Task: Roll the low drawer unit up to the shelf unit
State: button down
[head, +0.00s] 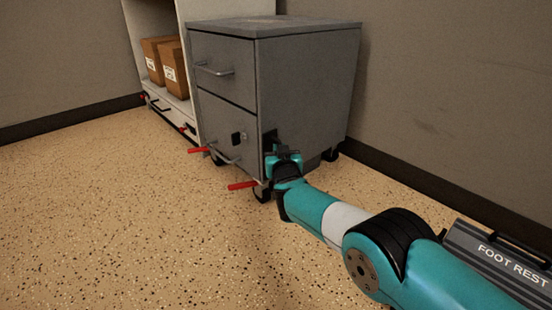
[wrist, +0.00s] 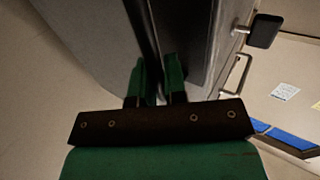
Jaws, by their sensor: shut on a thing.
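The low drawer unit (head: 306,88) is a grey cabinet on castors, with two drawer fronts facing left and red pedals low at its front. It stands in front of the shelf unit (head: 158,22), overlapping its right part in the head view; I cannot tell whether they touch. My gripper (head: 284,157) is at the lower near corner of the drawer unit. In the wrist view my gripper's green fingers (wrist: 157,82) are shut on a part at a dark gap in the grey body (wrist: 198,35). The gripped part is mostly hidden.
Two cardboard boxes (head: 168,64) sit in the shelf unit. A grey wall (head: 450,95) with dark skirting runs behind and right of the drawer unit. A foot rest (head: 505,255) lies at the lower right. The speckled floor (head: 110,215) at left is clear.

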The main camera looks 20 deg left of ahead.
jog(key=shift+a+r, duration=0.1)
jog(key=shift+a, duration=0.35)
jog(key=c, duration=1.2)
grip_release()
jog(key=shift+a, duration=0.1)
jog(key=shift+w, duration=0.1)
jog(key=shift+d, duration=0.2)
jog(key=p+v, duration=1.5)
jog(key=v, duration=0.2)
jog(key=shift+d, duration=0.1)
